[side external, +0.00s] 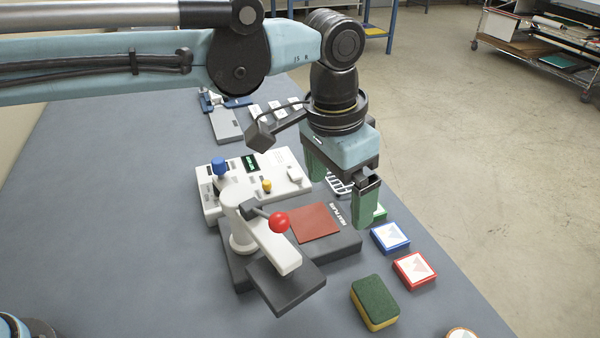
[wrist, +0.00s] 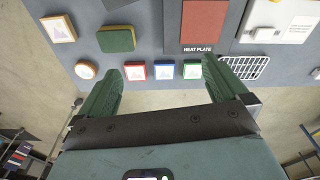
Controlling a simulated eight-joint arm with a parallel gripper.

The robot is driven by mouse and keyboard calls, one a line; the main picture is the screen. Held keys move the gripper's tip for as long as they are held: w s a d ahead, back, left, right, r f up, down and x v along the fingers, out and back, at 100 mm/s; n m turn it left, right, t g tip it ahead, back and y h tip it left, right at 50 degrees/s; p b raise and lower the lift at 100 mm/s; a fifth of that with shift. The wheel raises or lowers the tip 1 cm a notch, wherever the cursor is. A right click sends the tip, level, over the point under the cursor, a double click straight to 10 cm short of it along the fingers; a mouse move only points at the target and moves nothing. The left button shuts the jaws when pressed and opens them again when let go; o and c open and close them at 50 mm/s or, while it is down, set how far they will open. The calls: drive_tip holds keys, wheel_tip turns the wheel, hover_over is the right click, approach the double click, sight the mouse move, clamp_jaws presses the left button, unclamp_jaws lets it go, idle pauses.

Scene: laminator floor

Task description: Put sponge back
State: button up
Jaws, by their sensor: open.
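The sponge (side external: 375,300), green on top and yellow below, lies flat on the grey table to the right of the press in the side view. It also shows in the wrist view (wrist: 116,39), at the upper left. My gripper (side external: 340,188) is open and empty, with green fingers. It is above the table's edge by the heat plate, well apart from the sponge. In the wrist view my gripper's fingertips (wrist: 166,68) stand on either side of the red, blue and green framed blocks. Which place belongs to the sponge cannot be told.
The heat plate (side external: 316,223) and press arm with red knob (side external: 279,222) stand left of the sponge. A red block (side external: 414,270), a blue block (side external: 390,237) and a green block (wrist: 193,69) line the table edge. A wire rack (wrist: 246,67) lies nearby. A white control box (side external: 255,182) is behind.

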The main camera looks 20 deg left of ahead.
drive_tip(key=a+r+n+t, duration=0.1)
drive_tip(key=a, duration=0.5)
drive_tip(key=a+r+n+t, duration=0.1)
drive_tip(key=a, duration=0.5)
drive_tip(key=a+r+n, duration=0.1)
drive_tip(key=a, duration=0.5)
drive_tip(key=shift+s+a+t, duration=0.2)
drive_tip(key=shift+a+t, duration=0.2)
drive_tip(key=s+a+f+n+t, duration=0.1)
drive_tip(key=s+a+f+n, duration=0.1)
drive_tip(key=a, duration=0.5)
drive_tip(key=s+a+f+n+t+y, duration=0.1)
drive_tip(key=s+a+f+n+t, duration=0.1)
drive_tip(key=s+a, duration=0.4)
drive_tip(key=shift+a+f, duration=0.8)
drive_tip(key=shift+f, duration=0.1)
